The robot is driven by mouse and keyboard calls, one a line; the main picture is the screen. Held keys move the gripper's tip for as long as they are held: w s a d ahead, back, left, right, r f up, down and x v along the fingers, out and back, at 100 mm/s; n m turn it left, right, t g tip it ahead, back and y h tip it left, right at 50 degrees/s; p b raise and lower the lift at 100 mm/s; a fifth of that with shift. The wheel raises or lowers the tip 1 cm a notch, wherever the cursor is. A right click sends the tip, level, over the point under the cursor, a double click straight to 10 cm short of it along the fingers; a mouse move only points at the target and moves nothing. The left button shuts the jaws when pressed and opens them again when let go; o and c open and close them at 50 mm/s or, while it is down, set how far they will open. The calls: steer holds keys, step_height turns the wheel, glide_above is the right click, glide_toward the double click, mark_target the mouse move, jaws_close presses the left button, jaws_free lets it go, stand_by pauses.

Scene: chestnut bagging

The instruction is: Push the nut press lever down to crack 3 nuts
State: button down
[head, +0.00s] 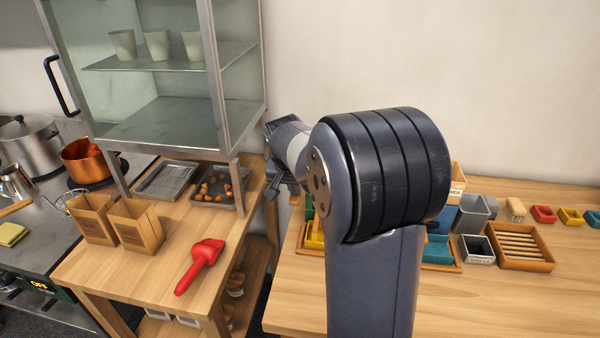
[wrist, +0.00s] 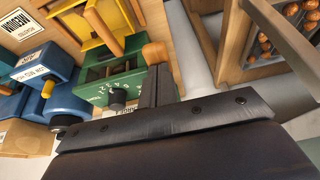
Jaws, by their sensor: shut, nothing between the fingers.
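In the wrist view, a green device (wrist: 120,72) with a marked scale and a black knob stands just beyond my gripper; I cannot be sure that it is the nut press. A rounded wooden knob (wrist: 155,52), perhaps the end of a lever, shows right at the tips of my gripper (wrist: 157,76). My fingers are shut with nothing held. Whether they touch the knob I cannot tell. In the head view my arm hides most of this spot; part of my gripper (head: 276,184) shows at the arm's left. No cracked nuts can be made out.
Blue devices (wrist: 38,80) and a yellow part (wrist: 88,28) crowd the left and top of the wrist view. A tray of nuts (head: 209,200) sits under the glass cabinet (head: 150,110). Paper bags (head: 136,227) and a red scoop (head: 200,264) lie on the left table.

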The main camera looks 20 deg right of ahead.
mark_target(294, 199)
steer(key=shift+f, duration=0.2)
steer(key=shift+s+a+f+b, duration=0.1)
steer(key=shift+s+f+b, duration=0.05)
steer(key=shift+f+b, duration=0.8)
steer(key=shift+f, duration=0.1)
steer(key=shift+f+b, duration=0.45)
steer(key=shift+f, duration=0.15)
steer(key=r+p, duration=0.3)
steer(key=w+r+p, duration=0.1)
steer(key=r+p, duration=0.1)
steer(key=r, duration=0.2)
steer(key=d+r+p, duration=0.1)
steer(key=r+p, duration=0.2)
steer(key=shift+w+r+p, duration=0.15)
steer(key=shift+r+p, duration=0.05)
steer(key=shift+p, duration=0.1)
steer(key=shift+f, duration=0.1)
steer(key=shift+a, duration=0.1)
steer(key=shift+s+a+f+b, duration=0.1)
steer(key=shift+s+f+b, duration=0.1)
steer(key=shift+f+b, duration=0.85)
